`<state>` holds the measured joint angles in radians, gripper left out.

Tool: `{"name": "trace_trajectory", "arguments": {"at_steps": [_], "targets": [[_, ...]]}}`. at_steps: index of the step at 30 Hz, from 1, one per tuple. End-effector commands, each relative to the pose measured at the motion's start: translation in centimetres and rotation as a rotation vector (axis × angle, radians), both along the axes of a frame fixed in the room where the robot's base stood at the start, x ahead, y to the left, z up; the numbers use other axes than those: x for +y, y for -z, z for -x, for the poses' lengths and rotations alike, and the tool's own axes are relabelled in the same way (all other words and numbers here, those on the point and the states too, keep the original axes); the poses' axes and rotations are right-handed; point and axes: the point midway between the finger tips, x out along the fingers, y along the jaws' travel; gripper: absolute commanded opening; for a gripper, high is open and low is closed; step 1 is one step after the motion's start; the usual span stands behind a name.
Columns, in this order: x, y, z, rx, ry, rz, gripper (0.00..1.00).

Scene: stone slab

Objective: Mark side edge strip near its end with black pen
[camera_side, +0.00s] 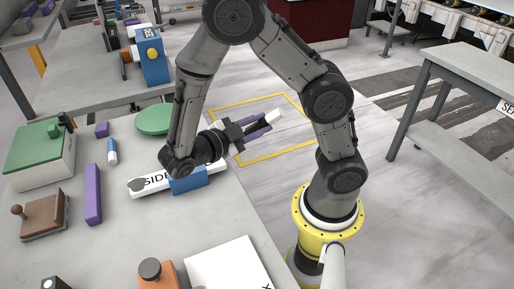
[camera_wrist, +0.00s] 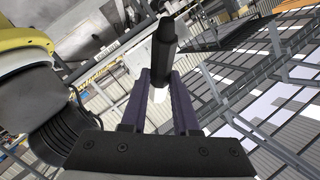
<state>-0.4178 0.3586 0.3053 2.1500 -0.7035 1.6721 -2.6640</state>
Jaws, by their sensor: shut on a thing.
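A white strip (camera_side: 155,189) with lettering that begins "SIDE" lies on the grey slab below my wrist in the side view. A blue block (camera_side: 188,183) sits against its middle, and my arm hides part of the lettering. My gripper (camera_side: 262,128) has purple fingers and is right of the strip, out beyond the slab's edge. It is shut on a black and white pen (camera_side: 275,117), raised well clear of the strip. In the wrist view the pen's black part (camera_wrist: 163,48) stands up from between the fingers (camera_wrist: 160,85); a white part shows between them.
On the slab are a green disc (camera_side: 155,119), a purple bar (camera_side: 92,194), a white-and-blue small bottle (camera_side: 112,152), a green-topped box (camera_side: 40,157), a brown stamp-like block (camera_side: 44,215) and a white panel (camera_side: 230,270). Open floor lies right of the slab.

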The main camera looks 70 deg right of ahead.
Motion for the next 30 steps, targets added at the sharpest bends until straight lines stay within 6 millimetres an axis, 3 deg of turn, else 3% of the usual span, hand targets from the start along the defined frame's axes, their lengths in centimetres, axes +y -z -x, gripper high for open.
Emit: {"name": "trace_trajectory", "arguments": {"at_steps": [7,17,30], "targets": [[-1.1,-4.7,-3.8,-0.066,-0.422,0.076,0.00],[1.0,-9.0,-8.2,-0.146,-0.749,0.126,0.00],[0.8,-0.9,-8.1,-0.172,-0.733,0.166,0.00]]}}
